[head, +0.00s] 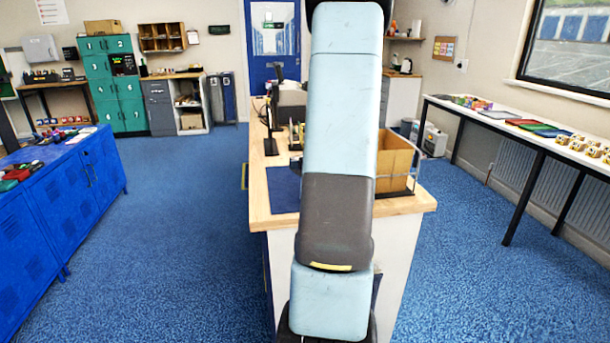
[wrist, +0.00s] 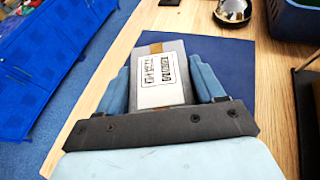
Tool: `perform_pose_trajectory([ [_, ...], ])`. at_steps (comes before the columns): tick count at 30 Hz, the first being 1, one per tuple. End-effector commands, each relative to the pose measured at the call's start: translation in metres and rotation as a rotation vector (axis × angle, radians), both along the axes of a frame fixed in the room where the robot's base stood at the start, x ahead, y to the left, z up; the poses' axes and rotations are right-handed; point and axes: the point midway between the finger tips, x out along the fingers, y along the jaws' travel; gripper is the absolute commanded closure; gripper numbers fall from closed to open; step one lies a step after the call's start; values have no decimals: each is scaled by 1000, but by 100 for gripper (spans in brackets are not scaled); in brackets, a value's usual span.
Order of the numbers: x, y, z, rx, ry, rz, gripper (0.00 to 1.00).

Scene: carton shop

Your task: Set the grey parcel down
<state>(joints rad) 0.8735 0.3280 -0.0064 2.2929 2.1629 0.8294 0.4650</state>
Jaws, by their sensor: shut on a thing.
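The grey parcel (wrist: 181,92) shows in the wrist view, a grey box with a white printed label and a brown tape strip. My gripper (wrist: 165,82) is shut on it, with one blue finger on each side. The parcel is over or on a dark blue mat (wrist: 235,62) on the wooden counter; I cannot tell whether it touches the mat. In the head view the mat (head: 285,190) shows at the counter's left edge, and my arm hides the gripper and parcel.
The wooden counter (head: 405,205) holds a cardboard box (head: 394,165) in a wire stand at right and dark equipment (head: 290,105) farther back. In the wrist view a shiny dome (wrist: 232,10) and dark bin (wrist: 292,20) stand beyond the mat. Blue lockers (head: 60,195) stand at left.

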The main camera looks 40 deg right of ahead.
Motion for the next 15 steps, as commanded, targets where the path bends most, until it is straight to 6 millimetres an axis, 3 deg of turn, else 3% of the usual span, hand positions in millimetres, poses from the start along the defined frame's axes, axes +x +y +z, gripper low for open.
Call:
perform_pose_trajectory([
  [15,15,-12,-34,3,3,-2,70],
])
